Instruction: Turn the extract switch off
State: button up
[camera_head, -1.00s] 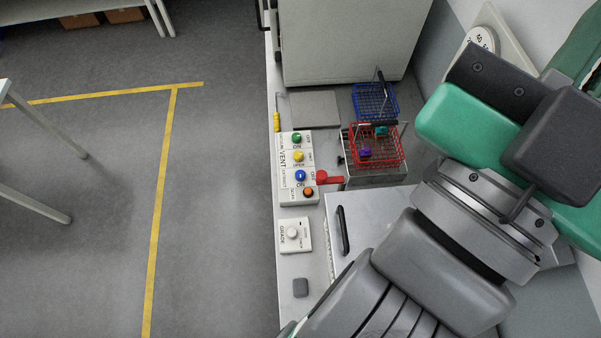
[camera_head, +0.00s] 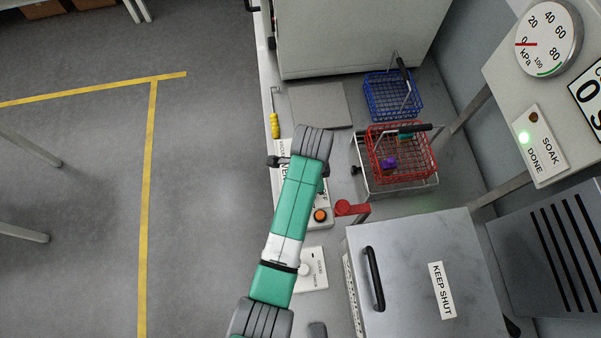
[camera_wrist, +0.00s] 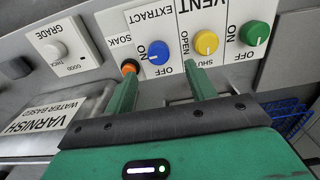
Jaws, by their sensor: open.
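The extract switch (camera_wrist: 158,52) is a round blue knob on a white panel, with ON and OFF printed beside it, seen in the wrist view. Which way it is set is too small to tell. My gripper (camera_wrist: 161,74) is open, with its two green fingers pointing at the panel. The blue knob shows between and just beyond the fingertips; I cannot tell whether they touch anything. The left fingertip overlaps the area by the orange soak button (camera_wrist: 129,67), the right one the area below the yellow vent knob (camera_wrist: 206,42). In the head view my arm hides the blue knob.
A green knob (camera_wrist: 254,33) sits right of the vent knob. A red lever (camera_head: 350,208) stands beside the panel. A red wire basket (camera_head: 400,165) and a blue one (camera_head: 392,97) stand to the right. The grade dial box (camera_head: 312,272) lies nearer.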

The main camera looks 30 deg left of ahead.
jog(key=f, duration=0.4)
jog(key=f+b, duration=0.1)
jog(key=f, duration=0.2)
jog(key=shift+s+d+f, duration=0.1)
jog(key=shift+d+f, duration=0.1)
jog(key=shift+f, duration=0.15)
jog(key=c, duration=1)
jog(key=shift+o, duration=0.2)
jog(key=n+p, duration=0.1)
jog(key=n, duration=0.2)
jog(key=shift+r, duration=0.15)
jog(key=n+p, duration=0.2)
jog(key=n, duration=0.3)
jog(key=shift+n, duration=0.3)
jog(key=n+p, duration=0.1)
jog(key=n, duration=0.4)
jog(key=shift+n, duration=2.3)
